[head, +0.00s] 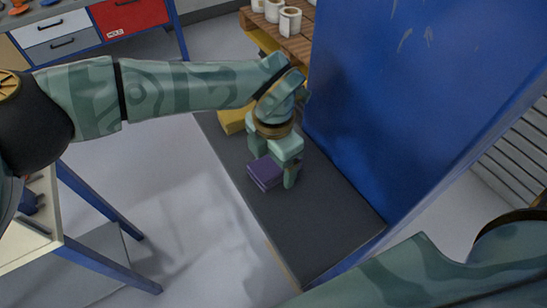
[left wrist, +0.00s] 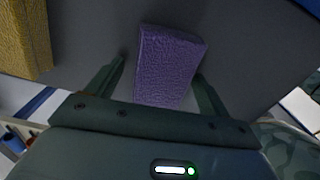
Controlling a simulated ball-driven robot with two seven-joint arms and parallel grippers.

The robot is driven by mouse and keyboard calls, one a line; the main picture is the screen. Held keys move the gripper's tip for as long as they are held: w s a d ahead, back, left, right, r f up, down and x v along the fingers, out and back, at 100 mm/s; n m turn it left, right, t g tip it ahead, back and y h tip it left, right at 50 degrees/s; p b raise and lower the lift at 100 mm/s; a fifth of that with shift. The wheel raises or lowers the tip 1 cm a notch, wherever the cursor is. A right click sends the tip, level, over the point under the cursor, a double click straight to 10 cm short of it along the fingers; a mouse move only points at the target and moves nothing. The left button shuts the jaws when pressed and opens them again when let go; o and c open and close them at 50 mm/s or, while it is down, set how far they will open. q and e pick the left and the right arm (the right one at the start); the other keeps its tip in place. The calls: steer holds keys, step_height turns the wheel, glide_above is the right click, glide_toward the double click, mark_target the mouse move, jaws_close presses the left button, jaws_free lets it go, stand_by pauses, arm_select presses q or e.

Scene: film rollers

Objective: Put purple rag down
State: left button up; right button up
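The purple rag (head: 264,173) is a folded block lying on the dark grey top (head: 317,227) of a bench beside a blue panel. My left gripper (head: 274,164) is just over the rag, pointing down, with its fingers spread. In the left wrist view the rag (left wrist: 170,65) shows between the two finger tips. A gap shows between the rag and the left-hand finger; the right-hand finger is close to the rag's edge, and I cannot tell whether it touches. My right gripper is out of view; only part of my right arm shows at bottom right.
A yellow rag or block (head: 233,121) lies behind my left gripper, also in the left wrist view (left wrist: 27,38). The tall blue panel (head: 400,100) stands close on the right. White rolls (head: 290,20) sit on a wooden pallet behind. The grey top's near part is clear.

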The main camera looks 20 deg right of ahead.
arm_select(q)
step_height(320, 180, up, 16)
steer(key=p, duration=0.2)
steer(key=shift+d+r, duration=0.2)
steer(key=shift+d, duration=0.15)
stand_by(0.4)
